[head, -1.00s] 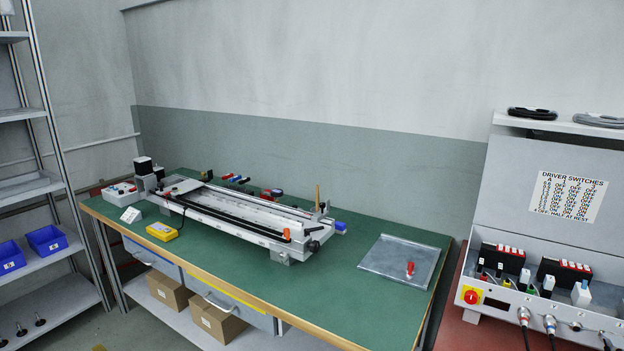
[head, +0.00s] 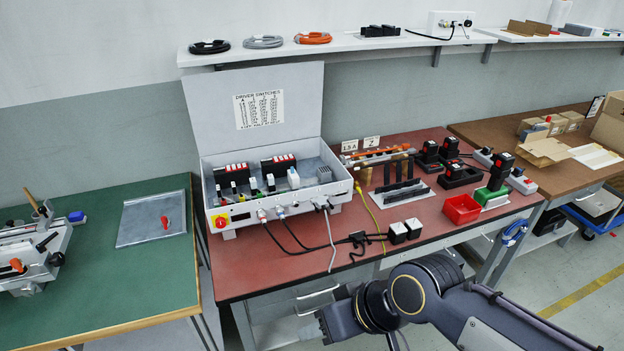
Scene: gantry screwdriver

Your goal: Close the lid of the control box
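The control box (head: 275,206) stands on the red table in the head view, with black driver modules and plugs inside. Its grey lid (head: 285,120) stands up and open at the back, with a "DRIVER SWITCHES" label on its inner face. Cables run from the front sockets onto the table. My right arm comes in from the lower right. The grey end of it shows in front of the table, below and apart from the box; its fingers cannot be made out. My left gripper is not in view.
The red table (head: 395,255) also holds black motors, a red bin (head: 462,209) and a yellow cable. A shelf (head: 350,44) with cable coils runs behind the lid. A green table (head: 120,285) with a grey plate (head: 152,218) is at left.

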